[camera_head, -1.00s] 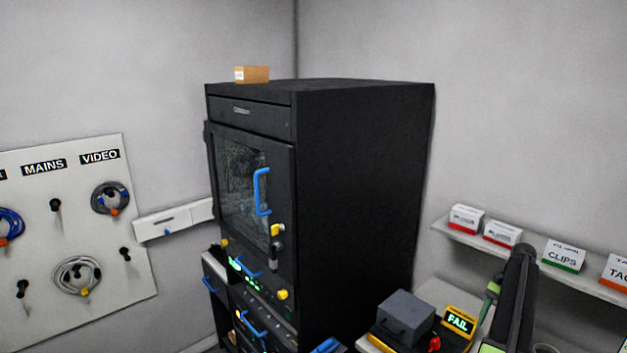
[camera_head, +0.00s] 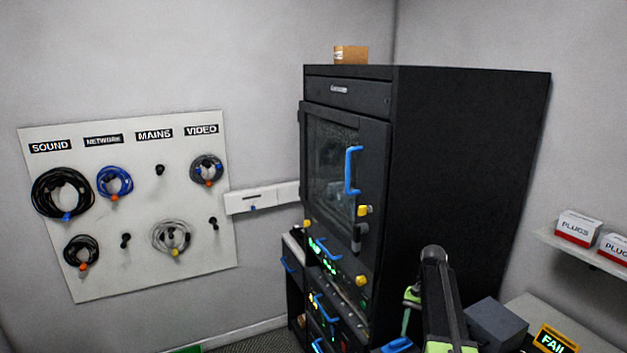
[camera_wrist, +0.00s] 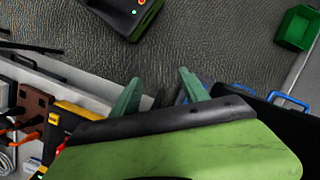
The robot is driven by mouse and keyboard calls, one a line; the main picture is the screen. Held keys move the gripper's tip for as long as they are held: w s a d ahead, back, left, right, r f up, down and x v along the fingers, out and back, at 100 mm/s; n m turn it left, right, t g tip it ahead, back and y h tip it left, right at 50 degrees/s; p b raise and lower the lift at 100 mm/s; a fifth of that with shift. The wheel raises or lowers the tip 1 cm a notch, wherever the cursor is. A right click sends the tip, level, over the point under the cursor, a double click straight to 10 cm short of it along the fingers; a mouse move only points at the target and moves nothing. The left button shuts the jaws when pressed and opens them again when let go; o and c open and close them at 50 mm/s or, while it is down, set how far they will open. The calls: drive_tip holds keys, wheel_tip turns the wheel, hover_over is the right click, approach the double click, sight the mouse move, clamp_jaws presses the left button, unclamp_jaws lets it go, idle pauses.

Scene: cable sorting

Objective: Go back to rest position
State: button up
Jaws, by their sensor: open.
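My gripper (camera_wrist: 160,92) is open in the wrist view, with its two green fingers apart and nothing visible between them. It is over the dark textured floor (camera_wrist: 200,45). In the head view my arm rises at the lower right, in front of the black rack cabinet (camera_head: 460,170) and left of a grey box (camera_head: 496,326). I cannot make out the fingers clearly there.
A white pegboard (camera_head: 130,260) with coiled cables hangs on the left wall. A shelf with plug boxes (camera_head: 578,228) is at the right. A FAIL display (camera_head: 556,339) sits below it. The wrist view shows a green bin (camera_wrist: 297,27) and a dark device (camera_wrist: 122,14).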

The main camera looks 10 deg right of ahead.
drive_tip(key=s+a+f+n+t+b, duration=0.1)
drive_tip(key=s+a+n, duration=0.1)
drive_tip(key=a, duration=0.6)
drive_tip(key=s+a+f+n+t+h+b, duration=0.1)
drive_tip(key=s+a+f+n, duration=0.1)
drive_tip(key=a, duration=0.6)
drive_tip(key=s+a+f+n+t+h+b, duration=0.1)
drive_tip(key=s+a+f+n, duration=0.1)
drive_tip(key=s+a, duration=0.4)
drive_tip(key=shift+a+n, duration=0.9)
drive_tip(key=shift+a, duration=0.2)
drive_tip(key=shift+f, duration=0.1)
